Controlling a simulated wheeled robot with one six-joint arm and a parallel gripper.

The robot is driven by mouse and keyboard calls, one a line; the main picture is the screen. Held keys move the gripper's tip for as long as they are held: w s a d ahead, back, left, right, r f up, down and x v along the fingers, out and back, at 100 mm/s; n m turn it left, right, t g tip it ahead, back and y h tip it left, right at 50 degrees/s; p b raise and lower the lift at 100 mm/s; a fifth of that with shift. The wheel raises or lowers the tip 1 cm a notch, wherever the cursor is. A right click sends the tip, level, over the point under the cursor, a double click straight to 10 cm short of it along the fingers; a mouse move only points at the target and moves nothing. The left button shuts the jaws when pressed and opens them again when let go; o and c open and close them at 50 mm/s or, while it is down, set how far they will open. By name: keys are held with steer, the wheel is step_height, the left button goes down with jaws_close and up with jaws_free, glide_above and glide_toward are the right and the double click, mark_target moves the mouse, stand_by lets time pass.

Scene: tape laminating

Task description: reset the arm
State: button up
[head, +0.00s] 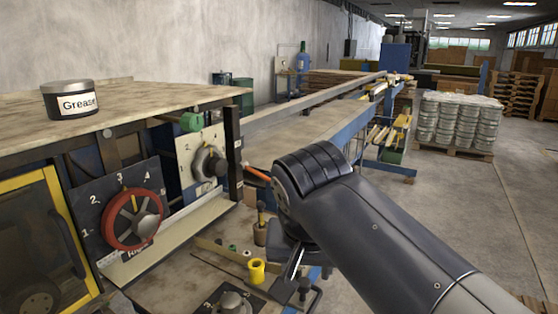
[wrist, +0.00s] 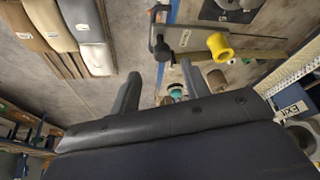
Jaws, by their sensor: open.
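My arm reaches in from the lower right of the head view and bends down at a dark ribbed joint. My gripper (head: 296,274) hangs below that joint, partly hidden by the arm, beside the machine's right end. In the wrist view its two grey fingers (wrist: 158,82) stand apart with nothing between them. The concrete floor and several small items show beyond the fingers.
The machine with its red handwheel (head: 132,217) and numbered dial (head: 210,162) stands at left. A grease tin (head: 70,101) sits on its top (head: 150,97).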

mark_target(304, 282)
steer(key=x, duration=0.5)
steer(key=shift+s, duration=0.1)
steer(key=shift+w+a+f, duration=0.1)
steer(key=shift+w+f, duration=0.1)
steer(key=shift+f, duration=0.05)
steer(key=shift+w+a, duration=0.35)
steer(key=shift+a, duration=0.2)
